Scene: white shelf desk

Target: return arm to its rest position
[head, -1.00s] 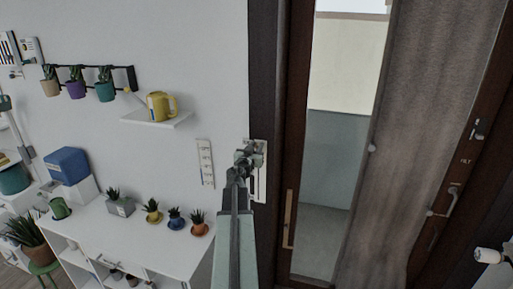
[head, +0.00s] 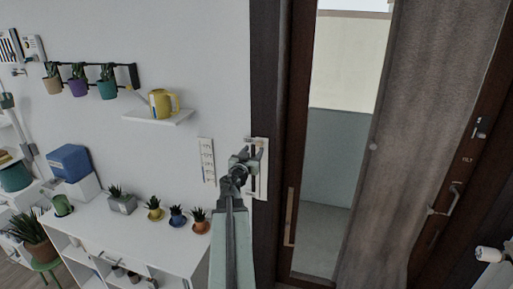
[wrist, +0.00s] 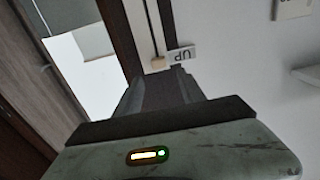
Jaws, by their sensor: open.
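My arm reaches up from the bottom middle of the head view. My gripper (head: 246,160) is at its end, in front of the wall beside the dark door frame. It overlaps a pale wall plate (head: 262,178) in the picture, and I cannot tell the gap between them. The gripper is open, and no object shows in it.
A white desk (head: 95,228) with small potted plants (head: 176,215) stands at the left. Above it are a wall shelf (head: 160,117) with a yellow watering can (head: 162,103). A wood-framed glass door (head: 338,150) and a grey curtain (head: 385,170) are at the right.

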